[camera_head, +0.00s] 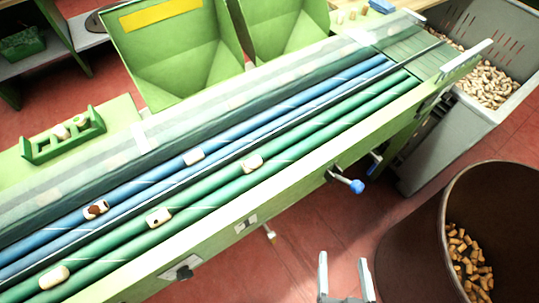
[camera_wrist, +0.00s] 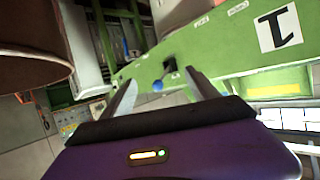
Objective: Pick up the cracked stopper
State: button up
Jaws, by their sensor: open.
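Several pale cork stoppers lie on the rollers in the head view. On the blue rollers (camera_head: 136,190) are a stopper with large dark brown patches (camera_head: 96,208) and a plain-looking stopper (camera_head: 194,156). On the green rollers (camera_head: 205,190) are a stopper with a small dark spot (camera_head: 160,217), a stopper with faint marks (camera_head: 252,162) and a plain rounded stopper (camera_head: 53,277). I cannot tell for sure which one is cracked. My gripper (camera_head: 343,260) is open and empty, in front of the conveyor and apart from all stoppers. It also shows in the wrist view (camera_wrist: 161,77), with no stopper there.
The conveyor's green front rail (camera_head: 220,215) lies between my gripper and the rollers. A blue-knobbed lever (camera_head: 356,186) sticks out from it. A brown bin (camera_head: 400,240) with corks stands at right, a grey crate (camera_head: 425,160) behind it. Green hoppers (camera_head: 180,60) stand behind the conveyor.

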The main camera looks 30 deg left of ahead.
jog(key=w+a+r+n+g+y+p, duration=0.1)
jog(key=w+a+r+n+y+p, duration=0.15)
jog(key=w+a, duration=0.45)
jog(key=n+g+y+p, duration=0.1)
jog(key=n+g+y, duration=0.2)
jog(key=n+g, duration=0.35)
send_near(254, 165)
jog(key=shift+w+a+f+t, duration=0.25)
jog(key=shift+w+a+f, duration=0.2)
jog(key=shift+w+f, duration=0.2)
jog(key=shift+a+f, duration=0.25)
jog(key=shift+a, duration=0.45)
jog(key=shift+s+p+x, duration=0.15)
jog(key=shift+p+x, duration=0.35)
jog(key=shift+x, duration=1.15)
jog(key=shift+s+p+x, duration=0.15)
jog(key=shift+p+x, duration=0.35)
jog(key=shift+x, duration=1.15)
jog(key=shift+a, duration=0.1)
jog(key=c, duration=1.4)
